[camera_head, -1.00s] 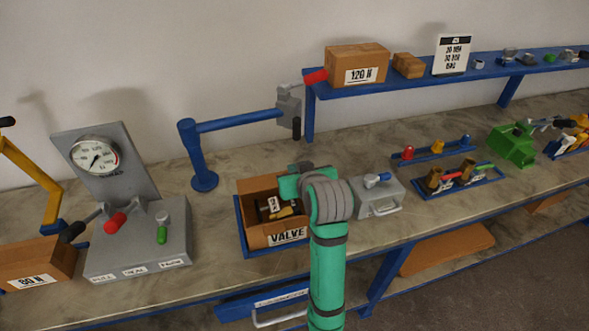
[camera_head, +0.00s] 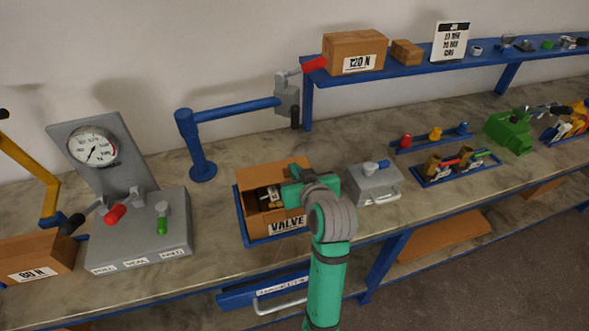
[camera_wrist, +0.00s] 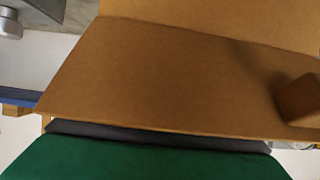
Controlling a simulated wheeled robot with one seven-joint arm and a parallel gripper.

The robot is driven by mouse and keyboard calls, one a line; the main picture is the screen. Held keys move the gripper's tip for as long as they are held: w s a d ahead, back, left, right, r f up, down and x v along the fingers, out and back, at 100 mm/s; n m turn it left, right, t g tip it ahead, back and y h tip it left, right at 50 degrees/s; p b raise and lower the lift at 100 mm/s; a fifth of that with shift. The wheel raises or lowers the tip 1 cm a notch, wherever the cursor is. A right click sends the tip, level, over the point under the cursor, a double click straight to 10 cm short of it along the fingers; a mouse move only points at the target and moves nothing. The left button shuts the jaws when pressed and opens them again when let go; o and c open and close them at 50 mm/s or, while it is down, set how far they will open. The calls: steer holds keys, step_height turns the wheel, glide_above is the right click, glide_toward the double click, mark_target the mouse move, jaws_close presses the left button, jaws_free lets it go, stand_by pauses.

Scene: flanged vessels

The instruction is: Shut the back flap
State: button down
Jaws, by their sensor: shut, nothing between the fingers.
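The open cardboard box marked VALVE (camera_head: 288,225) sits in a blue tray on the bench. Its back flap (camera_head: 272,172) stands up along the far side in the head view. Several dark and yellow parts show inside the box. My gripper (camera_head: 297,192) is shut and empty, at the right part of the box opening, in front of the back flap. In the wrist view a broad brown cardboard panel (camera_wrist: 170,75) fills most of the picture, right beyond the gripper's dark edge (camera_wrist: 150,136). Whether they touch cannot be told. My wrist hides the box's right side.
A grey case with a handle (camera_head: 374,186) stands right of the box. A blue post with a side arm (camera_head: 197,150) stands behind it. A gauge stand (camera_head: 140,230) is at the left. A raised blue shelf (camera_head: 400,72) runs along the back right.

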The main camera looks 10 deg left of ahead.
steer(key=shift+f+g, duration=0.3)
steer(key=shift+f, duration=0.2)
steer(key=v, duration=0.4)
steer(key=r+v, duration=0.1)
steer(key=v, duration=0.3)
steer(key=w+r+v, duration=0.1)
steer(key=v, duration=0.3)
steer(key=shift+a+r, duration=0.3)
steer(key=shift+a, duration=0.05)
